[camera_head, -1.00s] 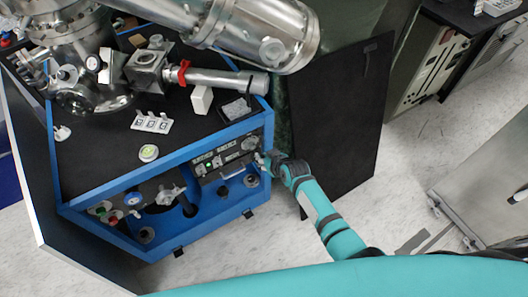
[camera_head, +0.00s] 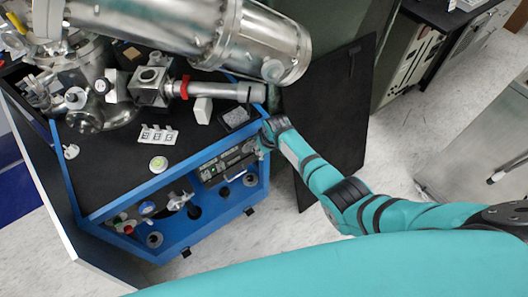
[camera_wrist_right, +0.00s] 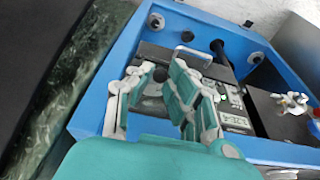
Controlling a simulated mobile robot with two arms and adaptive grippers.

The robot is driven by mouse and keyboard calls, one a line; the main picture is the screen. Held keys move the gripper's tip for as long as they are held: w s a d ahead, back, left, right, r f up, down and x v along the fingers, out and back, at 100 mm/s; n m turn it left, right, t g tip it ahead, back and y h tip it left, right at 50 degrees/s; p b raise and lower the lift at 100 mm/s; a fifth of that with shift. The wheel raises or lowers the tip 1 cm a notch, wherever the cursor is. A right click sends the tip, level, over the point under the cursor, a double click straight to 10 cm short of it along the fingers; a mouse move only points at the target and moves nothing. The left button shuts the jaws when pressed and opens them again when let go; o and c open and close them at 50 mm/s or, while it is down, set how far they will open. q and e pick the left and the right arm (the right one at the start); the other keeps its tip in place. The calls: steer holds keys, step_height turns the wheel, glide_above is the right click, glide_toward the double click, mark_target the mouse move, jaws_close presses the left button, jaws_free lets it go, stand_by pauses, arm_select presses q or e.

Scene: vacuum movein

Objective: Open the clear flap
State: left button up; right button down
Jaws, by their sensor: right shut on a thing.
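The control panel (camera_head: 228,164) sits in the front of a blue-framed black bench, and it also shows in the right wrist view (camera_wrist_right: 228,98). My right gripper (camera_head: 264,139) is at the panel's right end. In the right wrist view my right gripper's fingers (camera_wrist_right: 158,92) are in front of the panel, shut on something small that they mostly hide. I cannot make out the clear flap for certain. A pale, arched edge (camera_wrist_right: 187,54) shows just beyond the fingers, and I cannot tell whether it belongs to the flap. My left gripper is not in view.
A large steel tube (camera_head: 200,30) hangs over the bench top (camera_head: 105,170). Knobs and valves (camera_head: 150,208) sit at the panel's left. Pale floor (camera_head: 400,160) is open further right.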

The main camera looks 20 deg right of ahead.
steer(key=shift+w+a+r+g, duration=0.15)
steer(key=shift+w+r+g, duration=0.15)
steer(key=shift+r+g, duration=0.1)
steer(key=g+h+b, duration=0.1)
steer(key=b, duration=0.1)
steer(key=shift+w+a+r+g+b, duration=0.1)
steer(key=shift+w+r+g+b, duration=0.2)
steer(key=shift+w+r+b, duration=0.1)
steer(key=shift+w+a+r+g+b, duration=0.15)
steer(key=shift+r+g+b, duration=0.2)
steer(key=shift+b, duration=0.25)
steer(key=shift+r+g+b, duration=0.25)
steer(key=shift+b, duration=0.05)
steer(key=shift+w, duration=0.1)
